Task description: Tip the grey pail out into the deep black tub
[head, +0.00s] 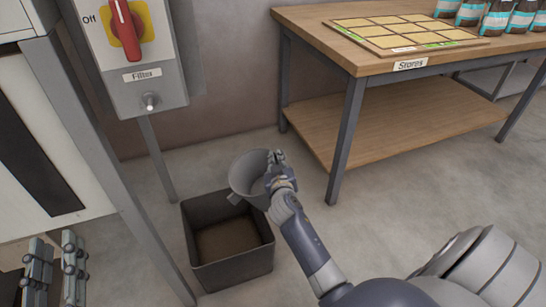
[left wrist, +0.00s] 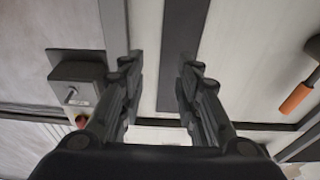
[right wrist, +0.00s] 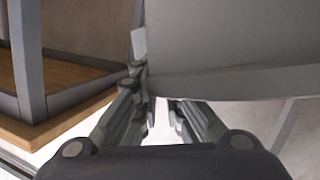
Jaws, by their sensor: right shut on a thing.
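The grey pail (head: 246,178) hangs over the back right part of the deep black tub (head: 236,272), its open mouth showing a grey inside. It looks somewhat tilted, but I cannot tell how far. My right gripper (head: 277,160) is shut on the pail's rim side; in the right wrist view the gripper (right wrist: 160,105) sits below the pail's broad grey wall (right wrist: 235,45). The tub stands on the floor with a brown layer inside. My left gripper (head: 52,268) is open and empty at the lower left, and its spread fingers show in the left wrist view (left wrist: 158,85).
A grey machine frame (head: 110,170) rises close on the tub's left. A wooden Stores table (head: 350,45) stands at the back right. The floor between tub and table is clear.

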